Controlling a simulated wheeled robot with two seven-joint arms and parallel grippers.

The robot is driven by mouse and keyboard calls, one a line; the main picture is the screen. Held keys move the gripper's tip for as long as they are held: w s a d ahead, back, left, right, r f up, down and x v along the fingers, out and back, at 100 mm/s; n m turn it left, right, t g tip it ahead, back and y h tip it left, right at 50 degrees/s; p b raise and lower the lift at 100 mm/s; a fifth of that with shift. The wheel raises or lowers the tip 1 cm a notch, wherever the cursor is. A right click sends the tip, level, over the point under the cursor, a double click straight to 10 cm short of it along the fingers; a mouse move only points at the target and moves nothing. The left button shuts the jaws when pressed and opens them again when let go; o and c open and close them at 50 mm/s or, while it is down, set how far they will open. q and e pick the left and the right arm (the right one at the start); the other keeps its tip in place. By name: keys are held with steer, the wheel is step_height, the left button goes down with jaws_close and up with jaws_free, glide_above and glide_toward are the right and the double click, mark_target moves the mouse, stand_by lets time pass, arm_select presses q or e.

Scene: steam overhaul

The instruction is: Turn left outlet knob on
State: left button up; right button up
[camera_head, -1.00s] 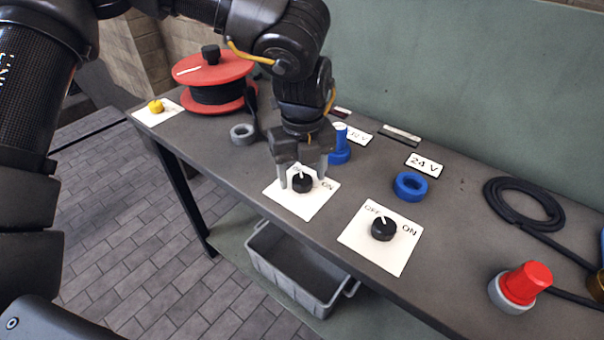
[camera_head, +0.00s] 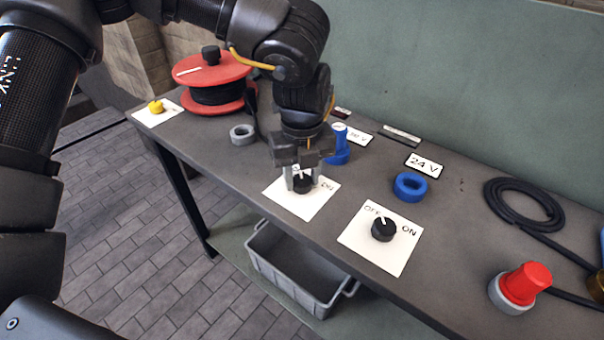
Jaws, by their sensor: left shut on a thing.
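The left outlet knob (camera_head: 303,186) is a black round knob with a white pointer line, on a white plate (camera_head: 301,207) on the bench. My left gripper (camera_head: 302,184) points down at it, with its fingers shut on the knob's sides. The gripper covers part of the plate's OFF/ON lettering, and the pointer is partly hidden. A second black knob (camera_head: 383,229) sits on its own white plate to the right, with its pointer towards OFF. My right gripper is not in view.
A blue plug stands close behind my left gripper. A blue ring socket (camera_head: 410,187), a 24 V sign (camera_head: 424,165), a black cable (camera_head: 522,203) and a red plug (camera_head: 526,284) are to the right. A red cable reel (camera_head: 214,72) stands left; a grey crate (camera_head: 297,272) is below.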

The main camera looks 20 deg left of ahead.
arm_select(q)
steer(key=shift+r+m+p, duration=0.1)
steer(key=shift+m+p, duration=0.25)
steer(key=shift+m, duration=0.45)
steer(key=m+p, duration=0.1)
steer(key=m, duration=0.2)
steer(key=m+p, duration=0.1)
steer(key=m, duration=0.7)
steer(key=m+p, duration=0.1)
steer(key=m, duration=0.3)
steer(key=shift+w+a, duration=0.1)
steer(key=shift+m, duration=0.3)
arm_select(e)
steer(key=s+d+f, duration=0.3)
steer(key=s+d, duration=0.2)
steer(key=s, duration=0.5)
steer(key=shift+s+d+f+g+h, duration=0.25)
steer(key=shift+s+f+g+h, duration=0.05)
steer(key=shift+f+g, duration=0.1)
arm_select(q)
steer(key=shift+m, duration=0.3)
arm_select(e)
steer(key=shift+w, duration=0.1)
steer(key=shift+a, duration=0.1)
